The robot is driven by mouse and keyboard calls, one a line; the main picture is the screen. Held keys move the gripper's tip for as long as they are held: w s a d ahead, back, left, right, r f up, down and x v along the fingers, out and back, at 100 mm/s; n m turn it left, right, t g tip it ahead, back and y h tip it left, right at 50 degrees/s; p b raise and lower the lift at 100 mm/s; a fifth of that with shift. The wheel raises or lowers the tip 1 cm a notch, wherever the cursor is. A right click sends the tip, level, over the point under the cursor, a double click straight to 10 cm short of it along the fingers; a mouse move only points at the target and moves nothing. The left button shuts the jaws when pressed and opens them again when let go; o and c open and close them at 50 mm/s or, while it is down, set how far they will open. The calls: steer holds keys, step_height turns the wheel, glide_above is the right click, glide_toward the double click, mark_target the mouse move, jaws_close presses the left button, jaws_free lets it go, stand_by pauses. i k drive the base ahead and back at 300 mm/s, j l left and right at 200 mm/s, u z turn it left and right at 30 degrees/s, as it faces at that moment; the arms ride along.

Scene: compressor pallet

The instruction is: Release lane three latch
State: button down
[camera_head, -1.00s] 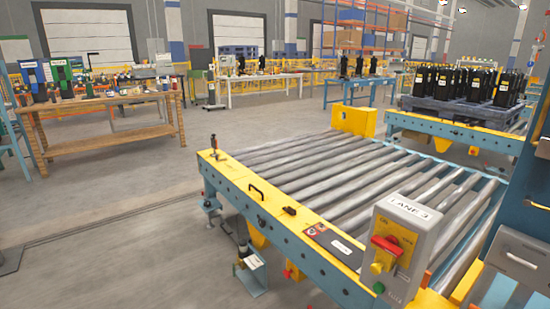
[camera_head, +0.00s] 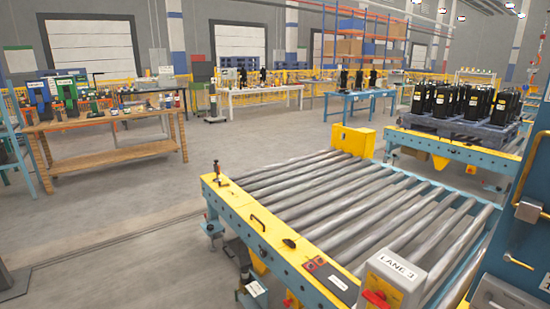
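The roller conveyor (camera_head: 340,205) has a yellow front rail and a grey control box (camera_head: 378,275) labelled LANE 3 at the lower right. The box's red switch (camera_head: 376,299) is partly cut off by the bottom edge. On the rail's far left corner stands a small upright clamp-like fitting (camera_head: 217,173) with a dark reddish handle. A black bow handle (camera_head: 258,223) and a small black knob (camera_head: 289,243) sit further along the rail. I cannot tell which of these is the latch. My gripper is not in view.
The conveyor's rollers are empty. Behind it, a dark blue pallet (camera_head: 455,125) of black compressors stands on another conveyor. A wooden workbench (camera_head: 105,127) with tools is at the left. Grey floor is clear left of the conveyor.

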mark_target(290, 243)
steer(key=i+j+u, duration=0.1)
steer(key=i+j, duration=0.5)
steer(key=i, duration=0.25)
steer(key=i+j+u, duration=0.15)
steer(key=i+j, duration=0.4)
steer(key=i, duration=0.3)
steer(key=i+j+u, duration=0.15)
steer(key=i, duration=0.3)
steer(key=i+j, duration=0.3)
steer(key=i, duration=0.15)
steer(key=u, duration=0.05)
